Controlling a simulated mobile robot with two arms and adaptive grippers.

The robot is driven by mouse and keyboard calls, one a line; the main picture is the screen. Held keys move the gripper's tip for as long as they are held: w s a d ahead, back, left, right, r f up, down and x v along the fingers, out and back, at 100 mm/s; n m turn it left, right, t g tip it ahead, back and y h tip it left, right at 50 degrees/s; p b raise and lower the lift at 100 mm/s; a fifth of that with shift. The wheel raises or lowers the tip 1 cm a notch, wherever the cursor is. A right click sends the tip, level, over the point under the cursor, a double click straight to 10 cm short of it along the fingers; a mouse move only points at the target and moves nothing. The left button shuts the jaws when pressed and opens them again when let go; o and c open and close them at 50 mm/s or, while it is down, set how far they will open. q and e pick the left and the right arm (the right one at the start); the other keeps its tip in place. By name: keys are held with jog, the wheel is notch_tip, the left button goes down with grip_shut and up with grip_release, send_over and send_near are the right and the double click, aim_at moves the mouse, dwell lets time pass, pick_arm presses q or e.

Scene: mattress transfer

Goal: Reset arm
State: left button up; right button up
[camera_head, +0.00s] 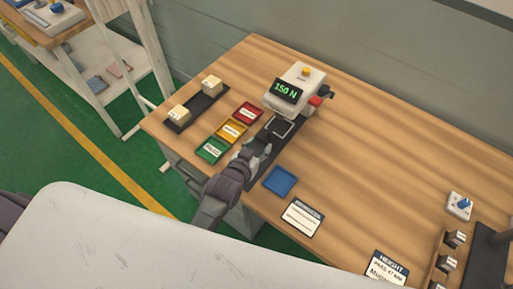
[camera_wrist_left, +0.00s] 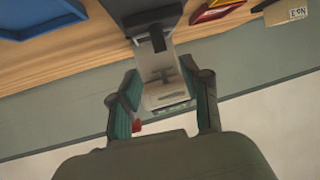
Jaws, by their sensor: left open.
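My left gripper (camera_head: 258,158) reaches over the wooden table (camera_head: 375,165) from its front edge, beside the near end of the test device (camera_head: 295,88). In the left wrist view, its two fingers stand apart with a gap between them (camera_wrist_left: 165,100), and nothing is held there. The device, with a pale housing and a green "150 N" display, shows beyond the fingers in that view (camera_wrist_left: 165,95). I cannot tell whether the gripper touches the device's dark base. My right gripper is not in view.
Red (camera_head: 248,112), yellow (camera_head: 231,131) and green (camera_head: 212,150) trays lie left of the gripper. A blue square (camera_head: 280,181) lies close on its right. Two pale blocks sit on a dark strip (camera_head: 196,108). A label card (camera_head: 303,217) lies near the front edge. The table's middle right is clear.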

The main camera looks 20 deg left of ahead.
pick_arm(q)
jog(key=shift+s+a+r, duration=0.1)
jog(key=shift+s+r, duration=0.15)
jog(key=shift+s, duration=0.35)
